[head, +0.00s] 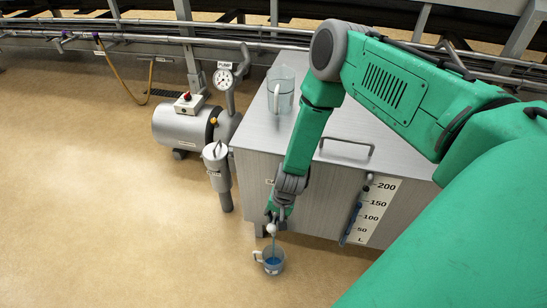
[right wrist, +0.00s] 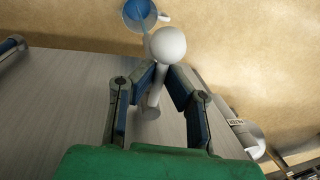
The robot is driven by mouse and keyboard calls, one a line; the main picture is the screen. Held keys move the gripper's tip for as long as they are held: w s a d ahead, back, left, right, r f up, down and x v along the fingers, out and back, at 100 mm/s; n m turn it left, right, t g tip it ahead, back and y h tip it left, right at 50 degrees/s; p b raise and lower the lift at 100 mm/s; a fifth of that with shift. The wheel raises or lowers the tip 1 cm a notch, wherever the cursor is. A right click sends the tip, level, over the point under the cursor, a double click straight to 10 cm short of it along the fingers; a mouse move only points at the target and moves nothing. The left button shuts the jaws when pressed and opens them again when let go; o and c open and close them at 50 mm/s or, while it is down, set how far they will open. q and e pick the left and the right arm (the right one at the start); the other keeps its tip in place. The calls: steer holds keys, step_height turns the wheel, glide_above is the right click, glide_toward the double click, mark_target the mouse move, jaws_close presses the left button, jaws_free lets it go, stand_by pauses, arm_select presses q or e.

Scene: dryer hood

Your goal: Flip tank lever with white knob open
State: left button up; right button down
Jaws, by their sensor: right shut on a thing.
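The tank lever with its white knob (head: 271,228) is at the front lower side of the grey tank (head: 250,175). In the right wrist view the round white knob (right wrist: 167,45) tops a pale stem. My right gripper (head: 275,215) points down at the lever. In the right wrist view its two blue-padded fingers (right wrist: 164,88) are shut around the lever just below the knob. A clear cup (head: 270,261) with blue liquid stands on the floor under the lever; it shows in the right wrist view (right wrist: 140,12) too. A thin bluish stream runs down toward it. My left gripper is out of view.
A clear jug (head: 281,90) stands on the tank top by a metal handle (head: 346,146). A level scale (head: 372,211) is on the tank front. A pump motor (head: 180,126) with gauge and a filter cylinder (head: 217,167) stand left. Floor left is clear.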

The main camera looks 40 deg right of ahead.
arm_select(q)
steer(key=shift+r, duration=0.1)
arm_select(e)
steer(key=shift+a+r, duration=0.2)
steer(key=shift+a, duration=0.1)
steer(key=c, duration=1.9)
jaws_free()
steer(key=o, duration=0.3)
steer(key=shift+s+r, duration=0.1)
steer(key=shift+r, duration=0.1)
steer(key=shift+s, duration=0.1)
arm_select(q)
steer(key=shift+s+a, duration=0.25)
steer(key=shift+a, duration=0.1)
arm_select(e)
steer(key=shift+f, duration=0.15)
steer(key=shift+d, duration=0.1)
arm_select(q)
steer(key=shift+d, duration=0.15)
arm_select(e)
step_height(320, 180, up, 12)
steer(key=s+d, duration=0.1)
steer(key=shift+s, duration=0.35)
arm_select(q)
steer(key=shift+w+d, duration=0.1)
arm_select(e)
steer(key=shift+d+f, duration=0.15)
